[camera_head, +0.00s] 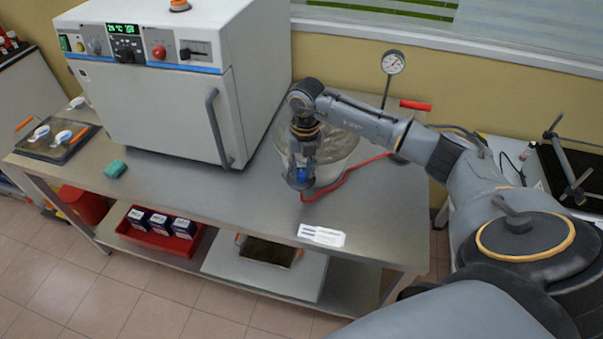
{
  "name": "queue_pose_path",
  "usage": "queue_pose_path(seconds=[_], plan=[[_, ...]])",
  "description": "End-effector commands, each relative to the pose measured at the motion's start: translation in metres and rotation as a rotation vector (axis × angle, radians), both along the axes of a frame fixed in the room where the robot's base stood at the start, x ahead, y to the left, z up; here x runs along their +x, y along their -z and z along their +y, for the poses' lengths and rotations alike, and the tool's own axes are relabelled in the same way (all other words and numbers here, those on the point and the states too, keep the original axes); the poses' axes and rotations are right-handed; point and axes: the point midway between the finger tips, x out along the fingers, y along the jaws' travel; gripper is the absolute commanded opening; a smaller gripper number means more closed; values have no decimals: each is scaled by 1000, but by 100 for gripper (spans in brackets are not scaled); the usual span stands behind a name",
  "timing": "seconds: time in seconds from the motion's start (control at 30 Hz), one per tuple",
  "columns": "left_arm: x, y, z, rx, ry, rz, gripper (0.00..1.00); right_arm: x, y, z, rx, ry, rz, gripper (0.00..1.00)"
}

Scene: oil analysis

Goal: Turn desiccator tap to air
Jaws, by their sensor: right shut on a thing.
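The desiccator (338,155) is a clear, round glass vessel on the steel bench, right of the oven. My right arm reaches across and partly hides it. My right gripper (300,180) is at the front left of the desiccator, shut on a small blue part that appears to be the tap (304,174). The fingers cover most of the tap, so its setting cannot be read. A red hose (345,178) runs from near the tap to the right and back. My left gripper is not in view.
A white oven (160,90) with a grey handle fills the bench's left. A pressure gauge (393,63) stands behind the desiccator, near a red handle (415,105). A white label card (321,235) lies at the front edge. The bench (230,205) is clear at front centre.

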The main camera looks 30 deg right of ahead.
Motion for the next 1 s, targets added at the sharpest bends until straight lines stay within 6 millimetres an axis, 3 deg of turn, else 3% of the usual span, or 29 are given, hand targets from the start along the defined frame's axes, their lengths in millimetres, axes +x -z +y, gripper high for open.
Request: queue_pose_path(seconds=[0.1, 0.5, 1.0], plan=[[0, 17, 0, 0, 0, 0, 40, 2, 4, -1, -2, -105, -5, 0], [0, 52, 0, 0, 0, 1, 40, 2, 3, -2, -2, -479, -6, 0], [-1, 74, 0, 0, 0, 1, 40, 3, -1, -2, -1, -782, -6, 0]])
